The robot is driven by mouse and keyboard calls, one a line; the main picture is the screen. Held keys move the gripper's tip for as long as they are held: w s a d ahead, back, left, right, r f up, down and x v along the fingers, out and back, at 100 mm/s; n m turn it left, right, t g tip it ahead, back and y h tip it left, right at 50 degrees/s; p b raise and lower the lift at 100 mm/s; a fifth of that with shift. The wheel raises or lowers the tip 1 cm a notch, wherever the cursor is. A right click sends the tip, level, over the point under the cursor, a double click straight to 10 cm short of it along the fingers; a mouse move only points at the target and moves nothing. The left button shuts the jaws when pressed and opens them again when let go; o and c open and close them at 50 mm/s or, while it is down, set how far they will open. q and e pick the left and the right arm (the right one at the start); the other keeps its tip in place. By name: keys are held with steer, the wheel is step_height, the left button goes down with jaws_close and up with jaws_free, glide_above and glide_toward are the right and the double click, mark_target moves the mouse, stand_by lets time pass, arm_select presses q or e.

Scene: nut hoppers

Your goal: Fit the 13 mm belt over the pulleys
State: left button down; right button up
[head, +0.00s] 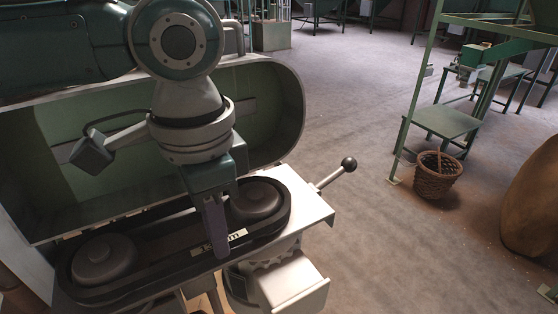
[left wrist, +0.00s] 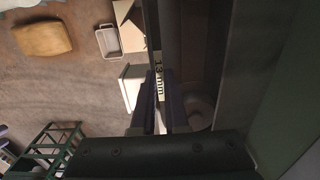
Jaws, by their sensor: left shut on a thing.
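The belt (head: 237,236) is a dark band with a pale label, and "13 mm" is readable on it in the left wrist view (left wrist: 159,75). It runs around the left pulley (head: 103,258) and the right pulley (head: 258,198), both dark grey and domed. I cannot tell whether it sits in their grooves. My left gripper (head: 217,246) points down at the near run between the pulleys, shut on the belt beside the label. Its fingers (left wrist: 157,115) show on both sides of the band in the left wrist view. The fingers hide part of the belt. My right gripper is not in view.
A green-lined cover (head: 287,105) stands open behind the pulleys. A lever with a black knob (head: 348,164) sticks out at right. A pale box (head: 292,284) is below the front edge. A wicker basket (head: 437,176) and green stands are farther off, with open floor between.

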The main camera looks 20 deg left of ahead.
arm_select(q)
steer(key=shift+f, duration=0.1)
steer(key=c, duration=0.8)
jaws_free()
steer(key=shift+c, duration=0.2)
step_height(320, 180, up, 10)
steer(key=b, duration=0.1)
